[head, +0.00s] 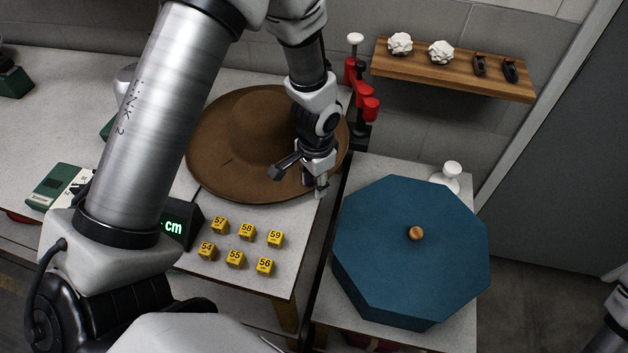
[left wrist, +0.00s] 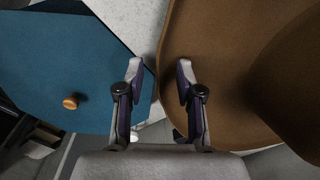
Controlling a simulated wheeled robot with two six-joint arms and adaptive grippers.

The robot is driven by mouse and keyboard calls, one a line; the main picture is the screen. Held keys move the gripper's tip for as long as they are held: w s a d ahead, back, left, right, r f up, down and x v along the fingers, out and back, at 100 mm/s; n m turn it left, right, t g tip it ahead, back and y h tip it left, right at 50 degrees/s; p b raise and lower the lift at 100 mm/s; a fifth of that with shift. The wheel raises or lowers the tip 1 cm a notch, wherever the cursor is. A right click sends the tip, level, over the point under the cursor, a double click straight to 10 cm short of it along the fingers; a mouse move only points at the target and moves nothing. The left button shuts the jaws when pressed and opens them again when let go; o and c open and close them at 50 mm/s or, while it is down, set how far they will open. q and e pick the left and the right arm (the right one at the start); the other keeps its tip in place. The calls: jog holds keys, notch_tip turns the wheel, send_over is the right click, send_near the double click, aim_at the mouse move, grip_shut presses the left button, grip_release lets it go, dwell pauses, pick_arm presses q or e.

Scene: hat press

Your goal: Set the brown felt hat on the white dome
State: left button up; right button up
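The brown felt hat (head: 235,150) lies on the left table, its wide brim flat and its crown up. It fills the right of the left wrist view (left wrist: 220,70). My left gripper (head: 299,182) is over the brim's near right edge, fingers apart. In the left wrist view the open fingers (left wrist: 159,70) have the brim edge by the right finger and nothing clearly held; I cannot tell whether they touch it. A small white rounded piece (head: 452,170) stands behind the blue box; I cannot tell whether it is the white dome. My right gripper is out of view.
A blue octagonal box (head: 400,270) with a wooden knob (head: 416,233) covers most of the right table. Several yellow number blocks (head: 247,231) sit in front of the hat. A red clamp-like device (head: 362,95) and a wooden wall shelf (head: 450,70) stand behind. A gap separates the tables.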

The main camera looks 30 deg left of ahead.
pick_arm(q)
notch_tip(320, 180, up, 12)
jog(key=shift+d, duration=0.2)
dwell(0.4)
jog(key=shift+s, duration=0.1)
